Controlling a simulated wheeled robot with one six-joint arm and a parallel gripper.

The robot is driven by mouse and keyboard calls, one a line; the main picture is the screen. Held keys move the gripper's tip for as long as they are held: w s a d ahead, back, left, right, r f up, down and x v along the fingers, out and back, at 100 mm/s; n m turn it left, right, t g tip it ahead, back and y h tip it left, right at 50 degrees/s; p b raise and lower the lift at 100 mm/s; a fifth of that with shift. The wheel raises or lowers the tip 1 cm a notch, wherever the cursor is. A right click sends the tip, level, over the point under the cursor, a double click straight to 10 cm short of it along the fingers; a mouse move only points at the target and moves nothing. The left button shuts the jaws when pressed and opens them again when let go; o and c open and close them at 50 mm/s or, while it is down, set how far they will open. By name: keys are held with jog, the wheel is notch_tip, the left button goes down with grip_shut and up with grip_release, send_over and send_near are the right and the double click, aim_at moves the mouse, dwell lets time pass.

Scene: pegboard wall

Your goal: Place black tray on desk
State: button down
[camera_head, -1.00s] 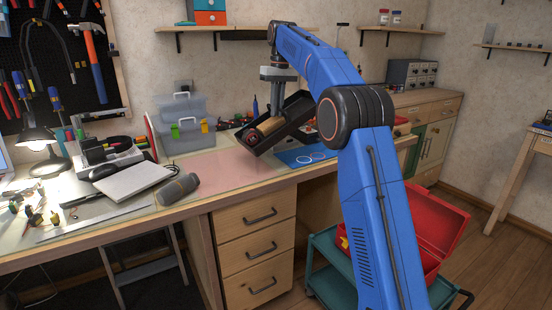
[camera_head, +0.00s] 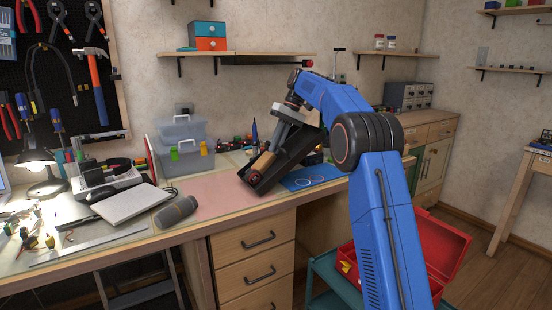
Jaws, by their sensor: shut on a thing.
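The black tray (camera_head: 291,158) is held tilted steeply over the desk (camera_head: 130,234), its lower left end close to the desk top near the pink mat (camera_head: 212,190). I cannot tell whether that end touches. A tan, wood-coloured item and a small dark red one sit in the tray's low end. My gripper (camera_head: 274,140) reaches down from the upper right and is shut on the tray; its fingertips are partly hidden.
A blue mat (camera_head: 312,178) lies right of the tray. Clear toolboxes (camera_head: 183,145) stand behind to the left. A white notebook (camera_head: 122,202) and a dark cylinder (camera_head: 177,211) lie left. The pink mat is mostly clear.

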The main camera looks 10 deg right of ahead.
aim_at(276, 165)
jog(key=shift+f, duration=2.2)
jog(key=c, duration=1.9)
grip_release()
jog(key=shift+o, duration=0.2)
jog(key=v, duration=1.2)
jog(key=shift+s+r, duration=0.1)
